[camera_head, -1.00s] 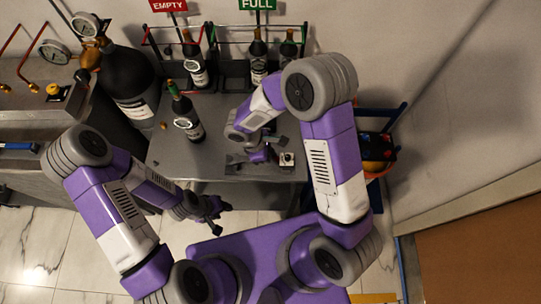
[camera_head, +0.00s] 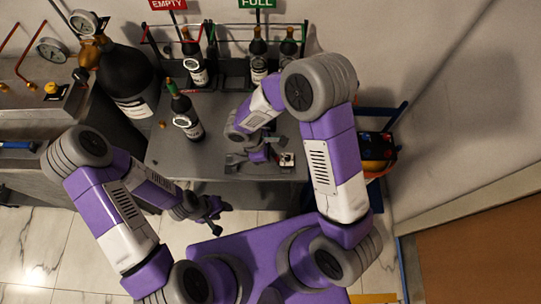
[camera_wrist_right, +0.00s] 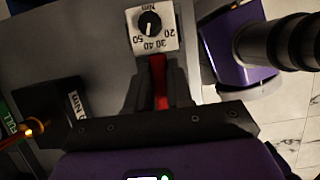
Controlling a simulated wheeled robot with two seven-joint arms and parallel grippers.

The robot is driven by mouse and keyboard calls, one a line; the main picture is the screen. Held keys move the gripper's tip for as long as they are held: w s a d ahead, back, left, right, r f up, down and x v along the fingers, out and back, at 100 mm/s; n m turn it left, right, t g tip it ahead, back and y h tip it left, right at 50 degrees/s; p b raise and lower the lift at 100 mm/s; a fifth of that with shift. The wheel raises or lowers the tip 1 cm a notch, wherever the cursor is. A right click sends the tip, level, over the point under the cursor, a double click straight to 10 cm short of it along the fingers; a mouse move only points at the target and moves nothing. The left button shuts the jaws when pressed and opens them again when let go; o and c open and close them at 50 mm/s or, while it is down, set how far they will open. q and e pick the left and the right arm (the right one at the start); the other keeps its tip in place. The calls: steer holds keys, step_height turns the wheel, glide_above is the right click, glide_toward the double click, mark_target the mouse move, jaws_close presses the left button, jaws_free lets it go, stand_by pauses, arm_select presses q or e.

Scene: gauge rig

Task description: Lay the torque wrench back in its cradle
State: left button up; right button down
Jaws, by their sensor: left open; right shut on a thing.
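My right gripper (camera_head: 264,158) is low over the right part of the grey table. In the right wrist view, its dark fingers (camera_wrist_right: 159,88) are shut on a narrow red piece (camera_wrist_right: 159,75), which looks like part of the torque wrench. The rest of the wrench is hard to make out. A white dial plate marked in Nm (camera_wrist_right: 151,28) lies just beyond the fingertips. It also shows beside the gripper in the head view (camera_head: 286,159). I cannot clearly tell the cradle apart or whether the wrench touches it. My left gripper (camera_head: 213,216) is open and empty in front of the table.
A dark bottle (camera_head: 185,112) stands on the table (camera_head: 168,158), left of my right arm. More bottles (camera_head: 258,60) stand in racks at the back under EMPTY and FULL signs. A large black cylinder (camera_head: 125,75) stands at the left. The table's front left is mostly clear.

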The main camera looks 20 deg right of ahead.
steer(key=shift+f, duration=0.35)
steer(key=c, duration=0.9)
jaws_free()
steer(key=shift+c, duration=0.2)
steer(key=p+v, duration=0.1)
steer(key=v, duration=0.6)
steer(key=shift+a+r, duration=0.1)
steer(key=shift+r, duration=0.2)
